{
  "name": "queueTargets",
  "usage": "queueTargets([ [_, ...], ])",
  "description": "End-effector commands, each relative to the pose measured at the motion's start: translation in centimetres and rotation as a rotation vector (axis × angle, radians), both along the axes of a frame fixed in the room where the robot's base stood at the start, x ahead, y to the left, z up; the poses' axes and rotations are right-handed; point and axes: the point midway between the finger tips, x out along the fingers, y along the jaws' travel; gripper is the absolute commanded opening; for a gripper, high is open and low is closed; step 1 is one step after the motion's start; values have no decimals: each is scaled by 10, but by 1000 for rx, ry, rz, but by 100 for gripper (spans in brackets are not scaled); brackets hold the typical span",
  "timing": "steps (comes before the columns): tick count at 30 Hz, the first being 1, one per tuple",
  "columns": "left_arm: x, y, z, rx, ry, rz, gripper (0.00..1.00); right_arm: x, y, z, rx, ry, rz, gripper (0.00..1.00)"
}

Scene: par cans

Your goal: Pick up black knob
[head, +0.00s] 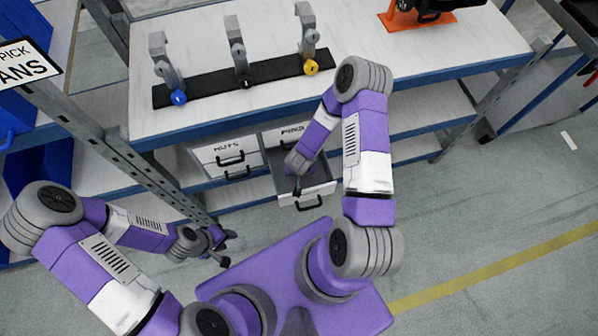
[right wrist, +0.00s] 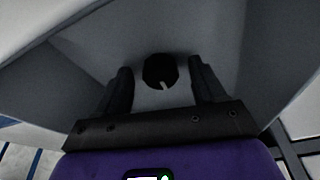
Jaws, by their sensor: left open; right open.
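A round black knob (right wrist: 160,70) with a light pointer mark lies on the grey floor of the open drawer (head: 318,190). In the right wrist view it sits between the fingertips of my right gripper (right wrist: 161,67), with a gap on both sides. The right gripper is open and reaches down into the drawer; in the head view its fingers are small and the knob there cannot be made out. My left gripper (head: 224,248) is open and empty, low beside my base, away from the drawer.
The workbench (head: 420,40) stands above the drawers. On it a black strip (head: 210,84) carries three grey stands with a blue (head: 179,97), a dark and a yellow (head: 311,67) round part. An orange device (head: 400,18) is at the back right. Clear floor lies right.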

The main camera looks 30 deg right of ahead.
Motion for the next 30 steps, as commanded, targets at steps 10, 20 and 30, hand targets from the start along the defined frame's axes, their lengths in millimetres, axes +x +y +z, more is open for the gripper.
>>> queueTargets([
  [10,0,0,1,0,0,0,43,0,0,2,1,0,0,31],
  [20,0,0,1,0,0,0,43,0,0,2,1,0,0,9],
  [30,0,0,12,0,0,0,43,1,0,28,-1,-3,1,9],
])
